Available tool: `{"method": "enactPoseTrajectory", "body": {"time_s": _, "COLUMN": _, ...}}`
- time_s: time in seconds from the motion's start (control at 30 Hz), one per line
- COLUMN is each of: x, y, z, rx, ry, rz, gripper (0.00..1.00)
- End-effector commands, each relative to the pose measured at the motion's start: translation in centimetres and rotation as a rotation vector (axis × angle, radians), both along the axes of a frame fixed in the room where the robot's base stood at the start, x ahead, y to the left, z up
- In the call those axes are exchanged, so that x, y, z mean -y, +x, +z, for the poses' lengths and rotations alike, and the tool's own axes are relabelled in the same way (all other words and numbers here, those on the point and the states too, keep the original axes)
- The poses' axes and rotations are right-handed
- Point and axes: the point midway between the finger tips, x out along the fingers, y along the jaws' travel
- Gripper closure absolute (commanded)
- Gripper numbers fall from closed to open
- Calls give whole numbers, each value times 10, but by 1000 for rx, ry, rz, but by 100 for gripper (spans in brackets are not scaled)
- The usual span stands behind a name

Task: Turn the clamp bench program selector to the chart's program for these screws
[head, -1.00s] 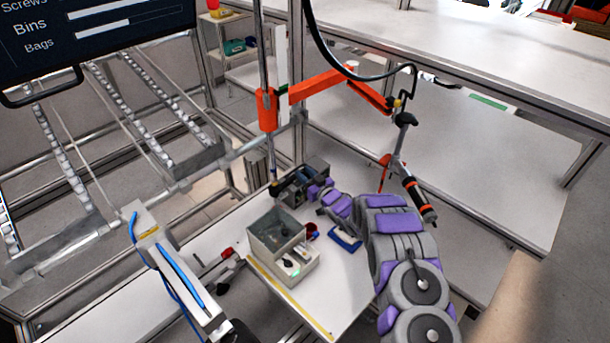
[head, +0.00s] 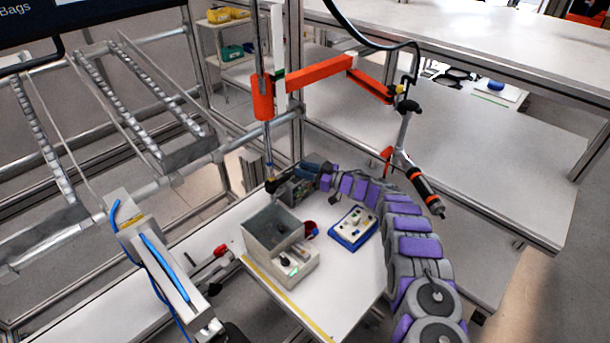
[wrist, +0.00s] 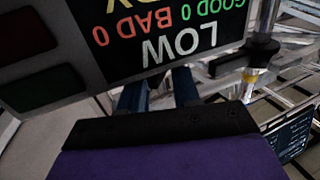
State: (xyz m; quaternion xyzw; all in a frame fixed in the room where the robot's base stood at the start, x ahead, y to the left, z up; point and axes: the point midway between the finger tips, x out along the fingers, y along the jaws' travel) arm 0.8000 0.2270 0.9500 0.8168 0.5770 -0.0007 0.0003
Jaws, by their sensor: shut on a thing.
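The clamp bench unit (head: 293,192) is a dark grey box at the far left corner of the white table. My gripper (head: 312,168) reaches it from behind and the right, at the end of my arched purple and grey arm. In the wrist view its display (wrist: 165,35) reads LOW, GOOD 0 and BAD 0, upside down. My gripper's dark blue fingers (wrist: 160,95) go under this panel, close together. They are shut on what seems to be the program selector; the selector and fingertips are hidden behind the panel. No chart is readable.
An orange jointed arm (head: 320,75) carries a hanging screwdriver (head: 425,188).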

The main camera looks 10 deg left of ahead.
Motion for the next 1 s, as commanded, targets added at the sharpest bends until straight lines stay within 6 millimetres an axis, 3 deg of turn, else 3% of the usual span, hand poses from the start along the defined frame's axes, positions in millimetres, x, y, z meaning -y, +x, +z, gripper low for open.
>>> {"method": "enactPoseTrajectory", "body": {"time_s": 0.63, "x": 2, "y": 1, "z": -1, "rx": -1, "ry": -1, "rz": 25, "gripper": 99}}
{"method": "enactPoseTrajectory", "body": {"time_s": 0.67, "x": 2, "y": 1, "z": -1, "rx": -1, "ry": -1, "rz": 25, "gripper": 68}}
{"method": "enactPoseTrajectory", "body": {"time_s": 0.7, "x": 2, "y": 1, "z": -1, "rx": -1, "ry": -1, "rz": 25, "gripper": 64}}
{"method": "enactPoseTrajectory", "body": {"time_s": 1.0, "x": 1, "y": 0, "z": 1, "rx": 1, "ry": 1, "rz": 26, "gripper": 63}}
